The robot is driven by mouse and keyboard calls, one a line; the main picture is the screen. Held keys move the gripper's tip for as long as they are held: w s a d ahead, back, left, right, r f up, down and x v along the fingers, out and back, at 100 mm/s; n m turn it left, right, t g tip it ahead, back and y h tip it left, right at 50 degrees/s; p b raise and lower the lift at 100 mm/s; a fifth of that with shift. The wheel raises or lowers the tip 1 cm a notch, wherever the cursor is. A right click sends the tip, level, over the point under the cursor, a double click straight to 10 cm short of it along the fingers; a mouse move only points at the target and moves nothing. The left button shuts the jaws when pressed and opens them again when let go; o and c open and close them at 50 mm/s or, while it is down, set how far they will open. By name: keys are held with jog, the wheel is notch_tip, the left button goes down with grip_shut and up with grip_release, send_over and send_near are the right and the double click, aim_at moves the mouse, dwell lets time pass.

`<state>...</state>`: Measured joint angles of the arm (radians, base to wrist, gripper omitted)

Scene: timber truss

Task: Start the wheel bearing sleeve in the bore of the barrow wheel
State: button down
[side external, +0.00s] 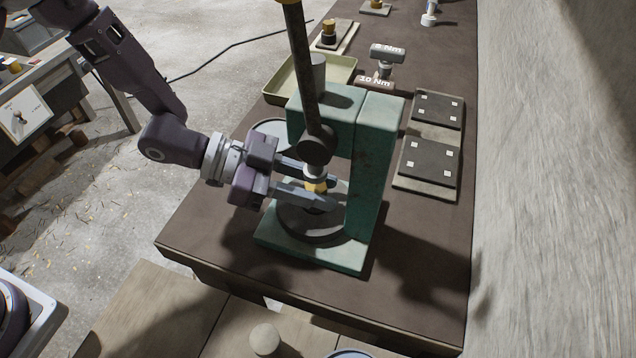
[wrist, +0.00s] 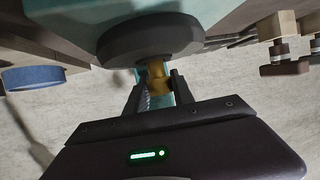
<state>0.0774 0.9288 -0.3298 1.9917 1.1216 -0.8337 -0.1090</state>
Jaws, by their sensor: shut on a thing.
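The brass-coloured bearing sleeve (side external: 316,184) is upright between the fingers of my gripper (side external: 318,191), under the ram of a green press (side external: 368,165). My gripper is shut on it, coming in from the left. The barrow wheel (side external: 308,228), a dark disc, lies flat on the press base below the sleeve. In the wrist view the sleeve (wrist: 157,76) shows between the fingertips (wrist: 157,92), its far end meeting the outline of the dark wheel (wrist: 150,40). The bore is hidden, and I cannot tell whether the sleeve touches or enters it.
The press's long dark lever (side external: 300,70) rises just above my gripper. A pale green tray (side external: 285,84) sits behind the press. Two dark plates (side external: 430,160) on a board lie to the right. The brown bench top (side external: 420,255) is clear at the front right.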

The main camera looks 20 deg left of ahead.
jog(key=shift+f, duration=0.3)
jog(key=c, duration=1)
grip_release()
jog(key=shift+o, duration=0.3)
jog(key=o, duration=0.7)
jog(key=shift+o, duration=0.2)
jog(key=shift+s+a, duration=0.45)
jog(key=shift+a, duration=1.15)
jog(key=shift+s+a, duration=0.4)
jog(key=shift+a, duration=1.2)
jog(key=shift+s+a, duration=0.45)
jog(key=shift+a, duration=1.15)
